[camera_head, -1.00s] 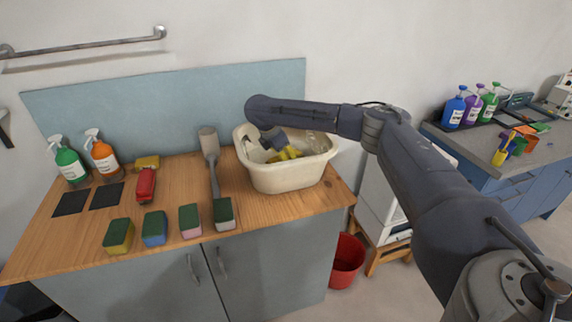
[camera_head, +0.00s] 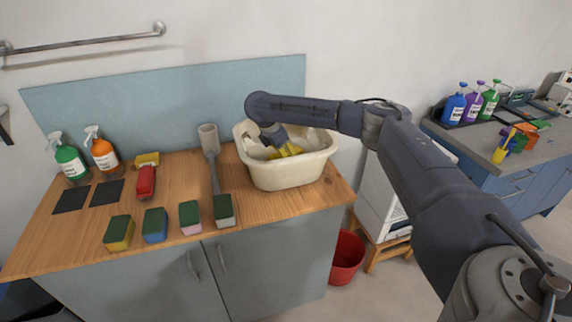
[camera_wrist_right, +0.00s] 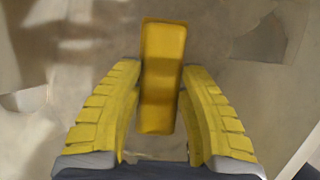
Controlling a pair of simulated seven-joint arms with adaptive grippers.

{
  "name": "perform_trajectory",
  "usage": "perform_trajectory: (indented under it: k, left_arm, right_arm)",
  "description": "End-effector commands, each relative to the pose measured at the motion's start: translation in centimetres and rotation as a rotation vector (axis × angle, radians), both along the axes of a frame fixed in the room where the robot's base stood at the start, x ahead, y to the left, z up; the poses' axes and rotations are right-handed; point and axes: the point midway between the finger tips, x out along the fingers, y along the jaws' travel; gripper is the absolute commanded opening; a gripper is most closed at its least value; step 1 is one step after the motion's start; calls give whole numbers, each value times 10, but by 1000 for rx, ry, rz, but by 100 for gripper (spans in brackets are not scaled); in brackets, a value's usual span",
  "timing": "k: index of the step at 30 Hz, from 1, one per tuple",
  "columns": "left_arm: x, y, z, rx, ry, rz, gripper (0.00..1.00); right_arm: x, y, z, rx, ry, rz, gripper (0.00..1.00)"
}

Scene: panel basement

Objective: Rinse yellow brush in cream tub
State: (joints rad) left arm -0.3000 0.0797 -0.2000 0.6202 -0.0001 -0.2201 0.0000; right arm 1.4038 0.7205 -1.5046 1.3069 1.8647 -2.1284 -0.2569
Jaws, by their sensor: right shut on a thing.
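The cream tub (camera_head: 288,176) stands at the right end of the wooden counter. My right gripper (camera_head: 287,151) reaches down inside it from above. In the right wrist view, the yellow brush (camera_wrist_right: 162,75) lies between the yellow fingers of my right gripper (camera_wrist_right: 160,115), which is shut on it. The tub's pale inside shows around the brush. The tub's front wall hides the lower part of the gripper and most of the brush in the head view. My left gripper is not in view.
A grey long-handled brush (camera_head: 211,150) lies left of the tub. Several sponges (camera_head: 156,226) line the counter's front edge. A red brush (camera_head: 146,182), a yellow item (camera_head: 148,159), and green (camera_head: 69,160) and orange (camera_head: 103,153) spray bottles stand farther left. A red bucket (camera_head: 346,258) is on the floor.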

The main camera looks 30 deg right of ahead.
Motion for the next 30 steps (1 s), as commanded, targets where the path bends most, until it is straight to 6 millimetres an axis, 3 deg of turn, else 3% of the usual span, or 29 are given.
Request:
perform_trajectory:
  k: [8,30]
  left_arm:
    - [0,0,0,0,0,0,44]
    - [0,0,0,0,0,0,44]
  right_arm:
    - [0,0,1,0,0,0,5]
    - [0,0,49,0,0,-1,5]
